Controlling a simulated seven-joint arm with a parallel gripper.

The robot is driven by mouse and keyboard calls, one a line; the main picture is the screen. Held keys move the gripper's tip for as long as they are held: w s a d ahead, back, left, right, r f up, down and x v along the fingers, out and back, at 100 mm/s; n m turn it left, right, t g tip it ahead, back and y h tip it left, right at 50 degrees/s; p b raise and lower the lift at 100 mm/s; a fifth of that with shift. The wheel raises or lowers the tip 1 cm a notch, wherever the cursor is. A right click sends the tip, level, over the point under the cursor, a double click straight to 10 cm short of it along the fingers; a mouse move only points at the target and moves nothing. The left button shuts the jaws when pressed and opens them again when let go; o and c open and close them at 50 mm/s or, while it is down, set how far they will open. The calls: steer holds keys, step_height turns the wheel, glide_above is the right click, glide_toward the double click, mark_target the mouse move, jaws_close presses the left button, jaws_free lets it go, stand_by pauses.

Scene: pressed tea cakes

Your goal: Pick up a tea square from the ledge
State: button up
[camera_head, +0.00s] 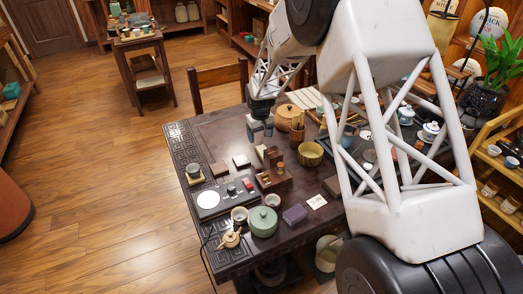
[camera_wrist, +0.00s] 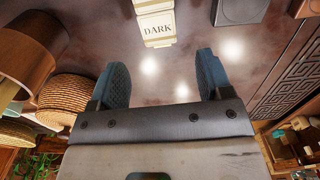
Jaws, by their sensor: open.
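My gripper (camera_head: 260,130) hangs low over the far part of the dark table, jaws open and empty. In the wrist view its two blue fingers (camera_wrist: 163,80) stand wide apart with bare shiny tabletop between them. A pale block marked DARK (camera_wrist: 155,27) is beyond the fingertips, not touching them. In the head view a small wooden stand (camera_head: 272,181) holds upright brown pieces (camera_head: 272,157) in front of my gripper. I cannot tell which of these is the tea square or the ledge.
A yellow bowl (camera_head: 311,154) and a round lidded box (camera_head: 289,115) stand close on the right. The far left tabletop (camera_head: 205,140) is clear.

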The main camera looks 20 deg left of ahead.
mark_target(260, 147)
steer(key=shift+f, duration=2.6)
steer(key=c, duration=1)
